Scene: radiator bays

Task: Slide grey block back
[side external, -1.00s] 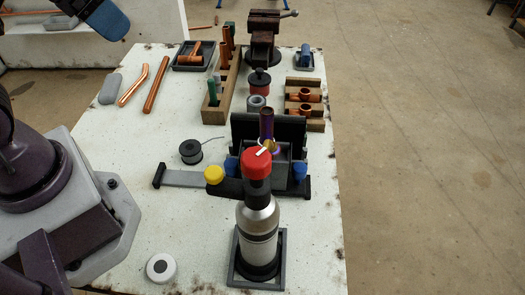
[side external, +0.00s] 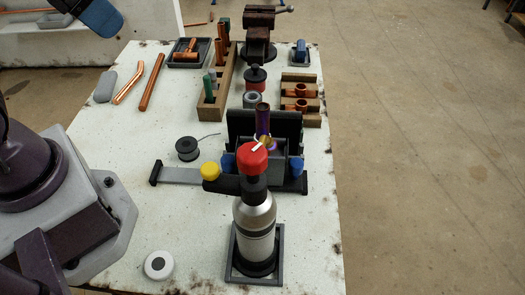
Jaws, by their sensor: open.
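A dark grey block (side external: 284,160) sits in the middle of the table, in front of a black upright plate (side external: 291,126). A flat grey bar (side external: 181,175) with a black end piece runs out to its left. Blue knobs (side external: 297,165) show at the front of this assembly. A copper-and-purple tube (side external: 262,120) stands upright at it. A torch with a silver bottle (side external: 254,215), red knob and yellow knob stands in front and hides part of the block and bar.
A solder spool (side external: 187,149) lies to the left. A wooden rack (side external: 211,112) with tubes, a vice (side external: 259,35) and a wooden holder with copper fittings (side external: 301,92) stand behind. A grey rounded piece (side external: 105,87) lies far left. The front-left table is mostly clear, with a white roll (side external: 158,265).

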